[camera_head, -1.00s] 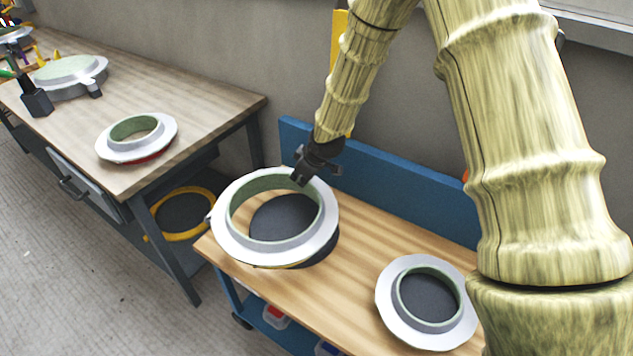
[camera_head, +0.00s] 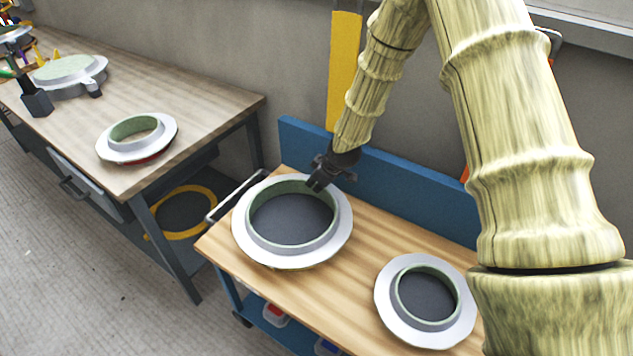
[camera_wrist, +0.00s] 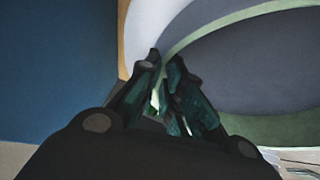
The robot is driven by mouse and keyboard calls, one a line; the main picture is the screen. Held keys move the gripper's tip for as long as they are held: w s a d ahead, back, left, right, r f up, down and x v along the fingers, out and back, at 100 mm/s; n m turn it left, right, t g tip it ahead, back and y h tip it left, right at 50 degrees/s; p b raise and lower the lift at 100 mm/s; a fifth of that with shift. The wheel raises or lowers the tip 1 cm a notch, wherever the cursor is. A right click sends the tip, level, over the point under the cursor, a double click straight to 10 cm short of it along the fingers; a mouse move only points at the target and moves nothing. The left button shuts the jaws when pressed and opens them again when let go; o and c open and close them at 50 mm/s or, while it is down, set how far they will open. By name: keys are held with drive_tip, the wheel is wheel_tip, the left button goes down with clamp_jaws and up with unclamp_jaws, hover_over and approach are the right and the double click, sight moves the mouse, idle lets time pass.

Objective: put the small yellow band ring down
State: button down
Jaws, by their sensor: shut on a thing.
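The yellow band ring (camera_head: 243,228) is a round piece with a wide pale grey-white flange and a raised, pale green collar. Only a thin yellowish edge shows under its front rim. My gripper (camera_head: 318,186) is shut on the collar at its far right side. The ring is low over the left half of the wooden cart top (camera_head: 345,262) and looks about level. I cannot tell whether its underside touches. In the wrist view, my fingers (camera_wrist: 168,85) pinch the collar edge, with the flange (camera_wrist: 152,22) beside them. A dark surface shows inside the ring.
A similar grey-white ring (camera_head: 390,317) lies on the cart's right side. A blue back panel (camera_head: 400,188) stands close behind my gripper, and a handle (camera_head: 236,196) is at the left. The left workbench (camera_head: 205,98) holds another ring (camera_head: 163,145). A yellow ring (camera_head: 205,232) sits below it.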

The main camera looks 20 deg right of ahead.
drive_tip(key=c, duration=1.6)
unclamp_jaws()
drive_tip(key=shift+o, duration=0.2)
drive_tip(key=shift+r, duration=0.1)
drive_tip(key=v, duration=1.2)
